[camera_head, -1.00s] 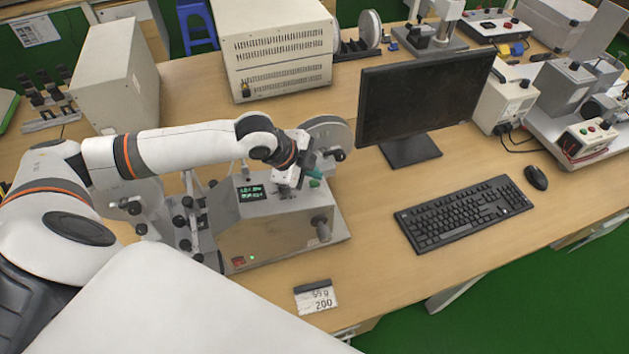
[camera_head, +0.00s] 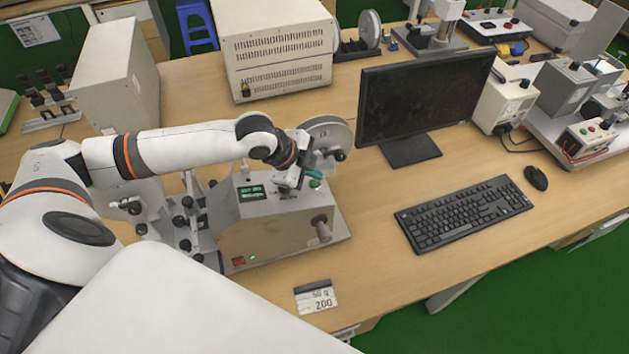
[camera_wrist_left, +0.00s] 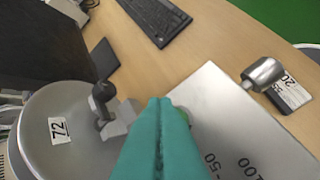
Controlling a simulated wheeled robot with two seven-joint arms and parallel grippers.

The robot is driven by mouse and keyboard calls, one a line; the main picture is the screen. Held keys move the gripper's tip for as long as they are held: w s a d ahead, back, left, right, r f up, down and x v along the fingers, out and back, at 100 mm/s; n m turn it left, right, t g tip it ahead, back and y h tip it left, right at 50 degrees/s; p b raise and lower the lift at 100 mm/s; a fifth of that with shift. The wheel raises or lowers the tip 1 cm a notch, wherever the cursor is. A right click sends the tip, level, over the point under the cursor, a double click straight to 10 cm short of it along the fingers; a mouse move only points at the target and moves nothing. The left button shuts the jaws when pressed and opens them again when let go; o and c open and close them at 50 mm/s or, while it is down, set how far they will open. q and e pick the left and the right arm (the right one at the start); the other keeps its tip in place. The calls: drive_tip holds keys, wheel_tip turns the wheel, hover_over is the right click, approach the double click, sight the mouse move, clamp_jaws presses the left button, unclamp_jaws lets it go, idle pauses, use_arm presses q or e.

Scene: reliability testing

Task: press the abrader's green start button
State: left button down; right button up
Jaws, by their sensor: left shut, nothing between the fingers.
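The abrader (camera_head: 262,232) is a grey box machine on the wooden bench, with a lit green display (camera_head: 251,192) on top and a round wheel behind. My left gripper (camera_head: 315,174) is over the right part of its top panel. Its teal fingers are shut with nothing between them, as the left wrist view shows (camera_wrist_left: 160,104). The green start button (camera_head: 315,184) shows just by the fingertips in the head view. In the left wrist view, a bit of green (camera_wrist_left: 184,115) shows beside the fingertips, mostly hidden by them. I cannot tell whether they touch it. My right gripper is out of view.
A monitor (camera_head: 425,95) and a keyboard (camera_head: 465,213) stand right of the abrader. A metal knob (camera_wrist_left: 263,73) sticks out of the abrader's front. A small card (camera_head: 316,298) lies on the bench in front. A beige box (camera_head: 280,50) stands behind.

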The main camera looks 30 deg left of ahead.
use_arm(q)
drive_tip(key=shift+f, duration=0.1)
drive_tip(key=shift+f, duration=0.25)
